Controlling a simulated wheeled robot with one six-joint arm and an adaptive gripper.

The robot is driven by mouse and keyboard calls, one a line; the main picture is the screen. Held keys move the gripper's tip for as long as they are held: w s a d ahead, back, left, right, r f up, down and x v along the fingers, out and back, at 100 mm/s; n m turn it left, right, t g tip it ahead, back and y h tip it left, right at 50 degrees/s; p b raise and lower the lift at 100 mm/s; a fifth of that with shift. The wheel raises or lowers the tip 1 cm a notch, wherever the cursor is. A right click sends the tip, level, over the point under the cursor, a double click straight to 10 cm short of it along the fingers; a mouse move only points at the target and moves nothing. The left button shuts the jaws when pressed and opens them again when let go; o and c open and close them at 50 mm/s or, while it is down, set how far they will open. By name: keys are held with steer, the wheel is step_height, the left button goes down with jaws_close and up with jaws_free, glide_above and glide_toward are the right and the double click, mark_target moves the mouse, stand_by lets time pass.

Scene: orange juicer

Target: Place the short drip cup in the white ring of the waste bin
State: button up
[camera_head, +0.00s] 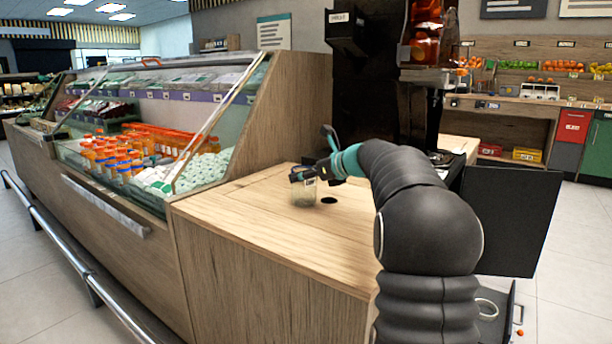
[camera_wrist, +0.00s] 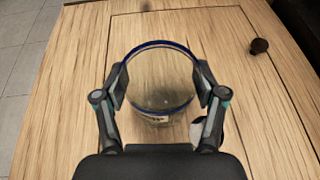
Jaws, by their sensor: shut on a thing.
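A short clear cup (camera_wrist: 160,103) with a blue rim is between the two fingers of my gripper (camera_wrist: 160,84) in the wrist view. The fingers press on its left and right sides. In the head view the cup (camera_head: 304,194) shows below my gripper (camera_head: 303,175), upright at the wooden counter. I cannot tell whether its base touches the wood. It looks empty. A white ring (camera_head: 488,308) shows low at the right of my arm, at the black bin, partly hidden by the arm.
The wooden counter (camera_head: 250,215) is mostly clear. The black juicer (camera_head: 365,95) stands behind, with a black panel (camera_head: 512,220) at the right. A glass-fronted chilled case (camera_head: 150,130) borders the left.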

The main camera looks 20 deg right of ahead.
steer(key=shift+f, duration=0.15)
steer(key=o, duration=1.1)
steer(key=shift+d+r, duration=0.1)
steer(key=shift+r, duration=0.2)
steer(key=v, duration=1.1)
steer(key=shift+s+d+p, duration=0.1)
steer(key=shift+s+p, duration=0.25)
steer(key=shift+s, duration=0.05)
